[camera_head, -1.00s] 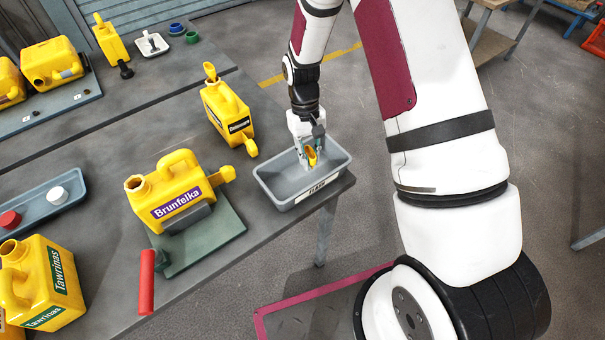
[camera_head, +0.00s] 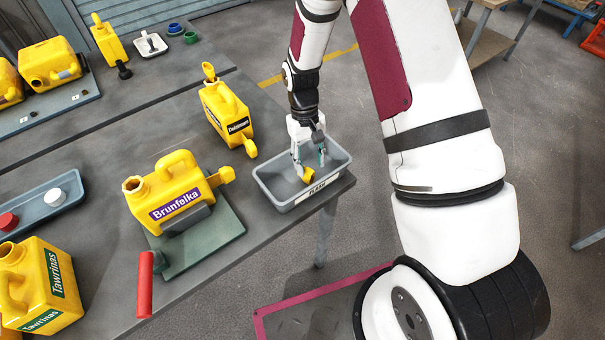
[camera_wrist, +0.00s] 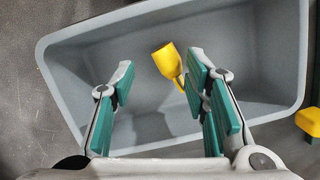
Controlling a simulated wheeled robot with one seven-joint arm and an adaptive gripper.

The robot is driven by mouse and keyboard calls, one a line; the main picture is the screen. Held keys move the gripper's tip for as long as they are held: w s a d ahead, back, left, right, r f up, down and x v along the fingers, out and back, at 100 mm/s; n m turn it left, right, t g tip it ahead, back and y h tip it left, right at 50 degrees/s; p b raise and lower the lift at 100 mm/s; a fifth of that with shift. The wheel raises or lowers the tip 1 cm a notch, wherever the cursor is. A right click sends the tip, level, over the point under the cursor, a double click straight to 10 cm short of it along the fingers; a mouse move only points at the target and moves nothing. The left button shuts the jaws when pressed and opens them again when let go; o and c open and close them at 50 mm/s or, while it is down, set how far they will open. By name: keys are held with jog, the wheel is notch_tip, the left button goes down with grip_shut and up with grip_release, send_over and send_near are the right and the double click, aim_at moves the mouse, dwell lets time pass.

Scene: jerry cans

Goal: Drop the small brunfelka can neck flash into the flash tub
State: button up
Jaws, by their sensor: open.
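The neck flash (camera_head: 307,175) is a small yellow piece with a wide cup end and a thin tail. It is inside the grey flash tub (camera_head: 278,198) at the table's right corner, below my open gripper (camera_head: 309,158). In the wrist view the flash (camera_wrist: 167,61) shows beyond the fingertips of my gripper (camera_wrist: 160,76), close to the right finger; I cannot tell whether it rests on the tub floor. The tub's far wall (camera_wrist: 130,27) also shows there.
A yellow can with a black label (camera_head: 226,112) stands behind the tub to the left. A red handle (camera_head: 146,283) rises by the green base (camera_head: 222,238). A Tawrinas can (camera_head: 40,285) and a tray of caps (camera_head: 42,208) are at left. Table between is clear.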

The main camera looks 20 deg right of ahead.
jog(key=v, duration=1.2)
jog(key=s+r+t, duration=0.2)
jog(key=s+r, duration=0.2)
jog(key=r, duration=0.5)
jog(key=s+r+t, duration=0.2)
jog(key=s+r, duration=0.3)
jog(key=r, duration=0.4)
jog(key=s+r+t, duration=0.2)
jog(key=s+r, duration=0.1)
jog(key=s, duration=0.4)
jog(key=s+r+t, duration=0.2)
jog(key=s+r, duration=0.2)
jog(key=s, duration=0.4)
jog(key=shift+d+m, duration=0.15)
jog(key=shift+m, duration=0.15)
